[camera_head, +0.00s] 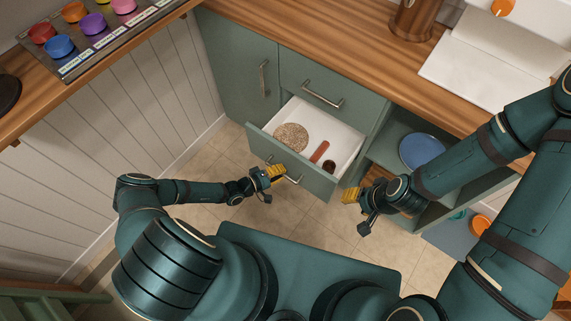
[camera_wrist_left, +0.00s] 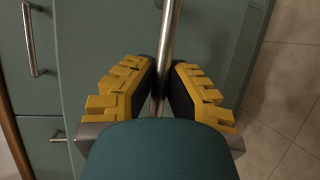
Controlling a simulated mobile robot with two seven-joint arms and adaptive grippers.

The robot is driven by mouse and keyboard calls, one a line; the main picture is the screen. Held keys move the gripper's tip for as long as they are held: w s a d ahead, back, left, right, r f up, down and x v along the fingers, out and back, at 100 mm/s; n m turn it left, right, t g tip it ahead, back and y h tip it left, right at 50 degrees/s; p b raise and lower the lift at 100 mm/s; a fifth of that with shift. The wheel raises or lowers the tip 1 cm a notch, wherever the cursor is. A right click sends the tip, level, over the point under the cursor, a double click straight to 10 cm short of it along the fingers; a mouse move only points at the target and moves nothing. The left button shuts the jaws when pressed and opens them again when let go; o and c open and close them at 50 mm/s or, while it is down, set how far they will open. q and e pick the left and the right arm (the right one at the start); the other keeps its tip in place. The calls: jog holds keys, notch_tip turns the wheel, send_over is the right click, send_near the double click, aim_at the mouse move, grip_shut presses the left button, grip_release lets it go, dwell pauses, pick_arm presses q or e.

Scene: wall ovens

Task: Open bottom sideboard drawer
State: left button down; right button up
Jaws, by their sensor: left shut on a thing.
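The bottom drawer (camera_head: 330,126) of the green sideboard stands pulled out, with its white inside showing. In it lie a round speckled item (camera_head: 291,137), a reddish-brown stick-like item (camera_head: 319,152) and a small dark round item (camera_head: 329,166). My left gripper (camera_head: 276,172) is at the drawer's front, its yellow fingers shut on the metal handle (camera_head: 293,180). The left wrist view shows the handle bar (camera_wrist_left: 168,45) between the two fingers (camera_wrist_left: 160,92). My right gripper (camera_head: 351,195) hangs right of the drawer, apart from it; its finger opening is unclear.
The closed upper drawer (camera_head: 310,82) is above. An open shelf (camera_head: 382,152) with a blue plate (camera_head: 421,151) is right of the drawer. The wooden counter (camera_head: 350,62) carries a brown canister (camera_head: 412,20) and a white sink (camera_head: 480,65). Tiled floor (camera_head: 225,160) is clear left of the drawer.

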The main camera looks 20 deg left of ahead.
pick_arm(q)
jog(key=shift+s+a, duration=0.15)
jog(key=shift+s, duration=0.45)
jog(key=c, duration=1)
grip_release()
jog(key=v, duration=1.2)
jog(key=shift+r, duration=0.1)
